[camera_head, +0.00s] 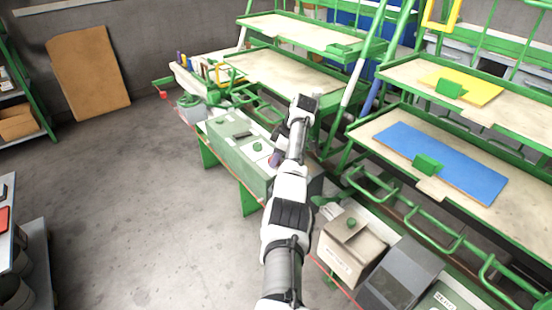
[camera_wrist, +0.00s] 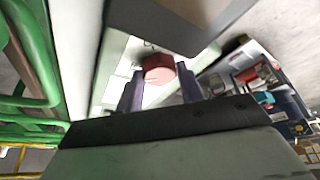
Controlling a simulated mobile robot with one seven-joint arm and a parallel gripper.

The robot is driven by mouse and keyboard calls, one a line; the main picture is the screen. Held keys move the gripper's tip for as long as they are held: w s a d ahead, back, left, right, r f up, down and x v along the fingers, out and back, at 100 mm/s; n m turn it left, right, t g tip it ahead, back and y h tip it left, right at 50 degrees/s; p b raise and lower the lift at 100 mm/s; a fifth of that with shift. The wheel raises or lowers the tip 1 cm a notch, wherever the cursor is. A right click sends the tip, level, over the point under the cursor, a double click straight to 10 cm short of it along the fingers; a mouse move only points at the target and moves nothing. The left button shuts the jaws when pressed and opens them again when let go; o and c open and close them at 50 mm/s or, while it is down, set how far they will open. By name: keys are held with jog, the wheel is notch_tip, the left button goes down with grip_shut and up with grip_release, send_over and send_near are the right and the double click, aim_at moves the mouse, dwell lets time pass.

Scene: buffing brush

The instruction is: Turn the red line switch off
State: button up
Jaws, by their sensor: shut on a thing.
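The red line switch (camera_wrist: 158,68) is a faceted red knob on a pale panel, seen in the wrist view just beyond my fingertips. My gripper (camera_wrist: 160,88) has its two dark fingers on either side of the knob, shut on it. In the head view my gripper (camera_head: 276,158) reaches down to the right end of the grey-green machine box (camera_head: 240,150). My arm hides part of the box there, and a small bit of red shows beside the fingers. The knob's exact angle is hard to tell.
Green-framed racks stand behind and to the right, with a blue board (camera_head: 440,160) and a yellow board (camera_head: 470,86) on shelves. A cardboard box (camera_head: 350,250) sits right of my arm.

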jog(key=shift+n, duration=0.3)
jog(key=o, duration=1)
notch_tip(320, 180, up, 20)
jog(key=b, duration=0.1)
jog(key=shift+b, duration=0.3)
